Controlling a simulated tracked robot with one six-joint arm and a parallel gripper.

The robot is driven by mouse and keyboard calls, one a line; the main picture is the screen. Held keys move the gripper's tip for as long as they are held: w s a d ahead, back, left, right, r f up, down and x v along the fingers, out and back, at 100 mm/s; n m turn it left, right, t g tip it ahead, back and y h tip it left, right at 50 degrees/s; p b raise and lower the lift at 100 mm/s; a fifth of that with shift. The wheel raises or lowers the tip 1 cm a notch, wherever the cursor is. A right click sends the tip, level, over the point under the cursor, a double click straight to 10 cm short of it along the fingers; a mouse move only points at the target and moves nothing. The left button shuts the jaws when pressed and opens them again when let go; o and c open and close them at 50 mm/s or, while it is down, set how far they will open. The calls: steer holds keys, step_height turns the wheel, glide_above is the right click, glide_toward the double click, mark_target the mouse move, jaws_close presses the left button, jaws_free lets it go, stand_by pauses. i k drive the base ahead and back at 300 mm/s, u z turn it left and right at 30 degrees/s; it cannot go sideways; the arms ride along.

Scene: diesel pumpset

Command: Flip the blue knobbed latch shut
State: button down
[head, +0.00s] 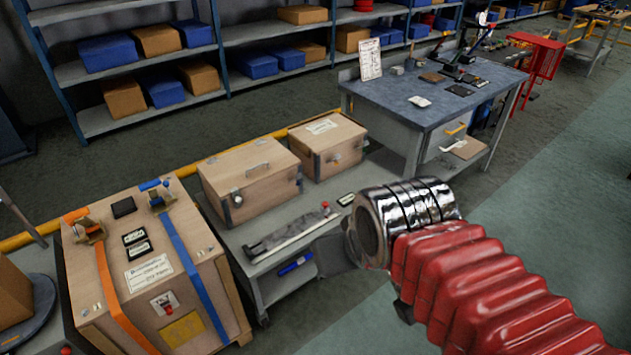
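The wooden crate (205,255) stands at the lower left. A blue strap (196,275) runs over it, with a buckle-like latch (160,203) at the strap's far end. The latch has a blue handle (150,184) that sticks up and out to the left. I cannot make out a separate knob on it. A similar latch with an orange handle (76,215) sits to its left on an orange strap. My gripper (335,250) is right of the crate, beyond my shiny wrist and red sleeve, well apart from the blue latch. Its fingers are not clear.
A low grey cart (225,232) right of the crate carries two wooden boxes (250,180) and a long grey tool (290,235). A small black item (124,207) and labels lie on the crate top. A blue-topped workbench (430,105) stands behind. Open floor is at right.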

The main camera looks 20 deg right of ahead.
mark_target(298, 175)
steer(key=z, duration=0.05)
steer(key=i, duration=0.7)
steer(key=u, duration=0.5)
steer(key=i, duration=0.5)
steer(key=u, duration=0.45)
